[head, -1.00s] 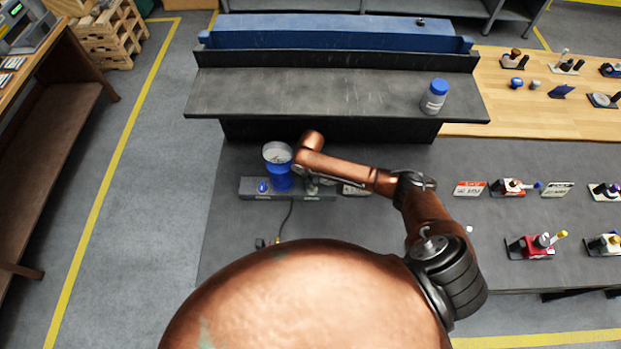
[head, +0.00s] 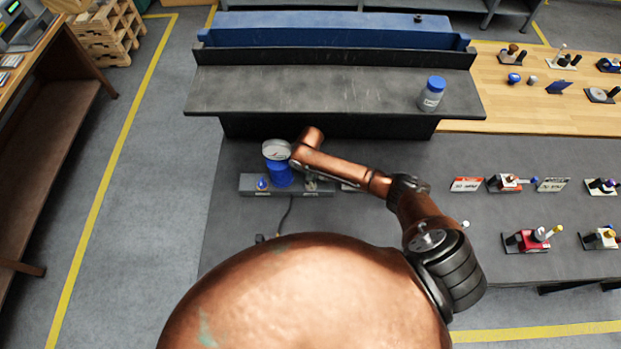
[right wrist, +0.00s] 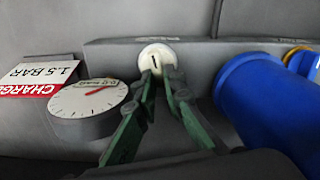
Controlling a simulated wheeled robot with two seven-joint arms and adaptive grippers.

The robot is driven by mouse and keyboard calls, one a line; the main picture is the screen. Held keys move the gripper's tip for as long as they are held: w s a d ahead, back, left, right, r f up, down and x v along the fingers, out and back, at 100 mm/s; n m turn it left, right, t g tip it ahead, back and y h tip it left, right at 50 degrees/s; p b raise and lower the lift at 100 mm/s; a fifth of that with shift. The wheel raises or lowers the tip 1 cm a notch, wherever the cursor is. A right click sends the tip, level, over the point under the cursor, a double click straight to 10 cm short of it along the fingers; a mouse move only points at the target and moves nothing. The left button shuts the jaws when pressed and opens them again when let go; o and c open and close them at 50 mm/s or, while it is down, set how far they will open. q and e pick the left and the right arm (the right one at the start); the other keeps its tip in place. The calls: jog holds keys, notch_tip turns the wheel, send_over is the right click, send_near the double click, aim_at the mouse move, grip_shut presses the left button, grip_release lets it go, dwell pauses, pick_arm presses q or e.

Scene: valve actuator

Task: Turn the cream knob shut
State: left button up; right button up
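The cream knob (right wrist: 155,57) is a round disc with a short dark mark on the side of a grey block (right wrist: 110,52) in the right wrist view. My right gripper (right wrist: 160,77) has its two green fingers spread, converging toward the knob's lower edge. A gap shows between their tips; whether they touch the knob is unclear. A white dial (right wrist: 88,108) with a red needle stands left of the knob. In the head view my right forearm largely hides the knob and gripper beside the grey block (head: 325,191). My left gripper is not in view.
A red and white sign (right wrist: 38,77) lies beyond the dial. A dark shelf (head: 320,92) with a blue-capped bottle (head: 431,95) runs behind.

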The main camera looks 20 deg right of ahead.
jog(key=o, duration=0.4)
jog(key=shift+o, duration=0.2)
jog(key=shift+d, duration=0.2)
jog(key=r, duration=0.8)
jog(key=shift+a, duration=0.3)
jog(key=shift+r, duration=0.1)
